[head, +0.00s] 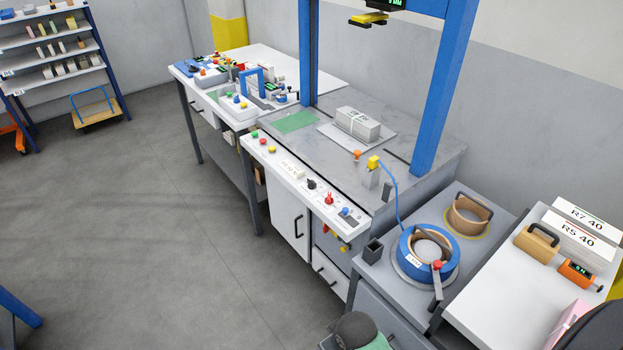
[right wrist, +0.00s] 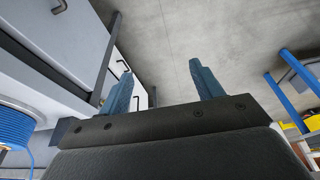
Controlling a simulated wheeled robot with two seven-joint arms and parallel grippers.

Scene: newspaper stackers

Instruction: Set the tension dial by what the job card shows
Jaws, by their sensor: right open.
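The white control strip (head: 275,162) runs along the front of the grey strapping table. It carries coloured buttons at its far end, a black knob (head: 311,184), a red knob (head: 329,198) and a blue knob (head: 345,211) towards its near end. Their markings are too small to read, and I cannot tell which is the tension dial. I cannot make out a job card for certain. My right gripper (right wrist: 160,68) is open and empty in the right wrist view, with two blue fingers apart above the floor near a cabinet front. My left gripper is not in view.
A wrapped bundle (head: 358,123) lies on the table under the blue arch (head: 445,90). A blue strap coil (head: 405,248) sits on the side unit. White stacks marked R7 40 (head: 580,216) and R5 40 (head: 579,240) lie at right.

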